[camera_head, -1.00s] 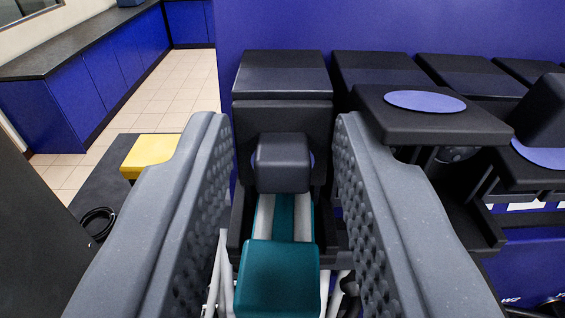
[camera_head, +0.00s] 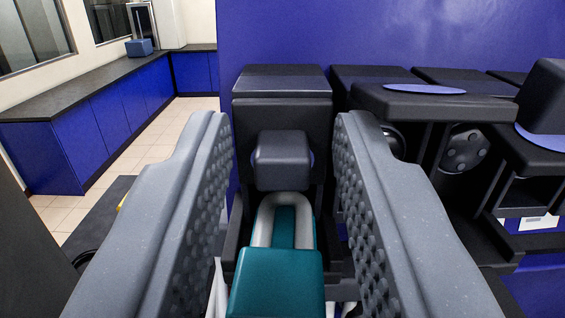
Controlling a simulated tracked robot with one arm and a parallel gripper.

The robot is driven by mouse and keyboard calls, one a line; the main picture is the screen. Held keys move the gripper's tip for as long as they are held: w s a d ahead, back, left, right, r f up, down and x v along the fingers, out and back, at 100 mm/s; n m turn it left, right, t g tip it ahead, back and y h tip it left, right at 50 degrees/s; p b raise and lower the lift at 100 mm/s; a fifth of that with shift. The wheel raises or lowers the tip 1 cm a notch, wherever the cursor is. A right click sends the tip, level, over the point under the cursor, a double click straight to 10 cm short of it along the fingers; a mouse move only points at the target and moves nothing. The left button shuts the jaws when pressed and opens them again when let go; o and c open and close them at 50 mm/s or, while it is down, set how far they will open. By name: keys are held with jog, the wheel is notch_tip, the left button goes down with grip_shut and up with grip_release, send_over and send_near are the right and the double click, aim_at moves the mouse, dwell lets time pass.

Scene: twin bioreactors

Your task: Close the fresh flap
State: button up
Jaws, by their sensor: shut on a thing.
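My gripper (camera_head: 284,118) reaches forward with its two grey, studded fingers to the left and right of a dark unit. A rounded dark block (camera_head: 282,161), which seems to be the fresh flap's handle, sits between the fingers. I take my gripper to be shut on this flap, but the exact contact is hard to see. Behind the block stands a black housing (camera_head: 282,110) with a flat top. Below the block is a teal piece (camera_head: 277,280) with a pale U-shaped band (camera_head: 262,227) behind it. Which way the flap is tilted is unclear.
To the right stand more black units, one topped with a blue disc (camera_head: 424,89). A purple wall (camera_head: 400,35) rises close behind. At the left, a blue counter (camera_head: 95,130) with a dark top runs along a tiled floor.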

aim_at(284, 166)
jog(key=o, duration=0.7)
jog(key=shift+c, duration=0.2)
jog(key=shift+s, duration=0.1)
jog(key=shift+s+f+b, duration=0.15)
jog(key=shift+s+b, duration=0.25)
jog(key=shift+s, duration=0.7)
jog(key=shift+s+f+b, duration=0.1)
jog(key=shift+s+b, duration=0.3)
jog(key=shift+s, duration=0.7)
jog(key=s+f+b, duration=0.1)
jog(key=s, duration=0.8)
jog(key=shift+f, duration=0.2)
jog(key=s+a+f+g, duration=0.2)
jog(key=s+a+f, duration=0.2)
jog(key=s+a, duration=0.3)
jog(key=s+a+f+g, duration=0.2)
jog(key=s+a+f, duration=0.3)
jog(key=s+a, duration=0.2)
jog(key=shift+s+a, duration=0.35)
jog(key=shift+a, duration=0.45)
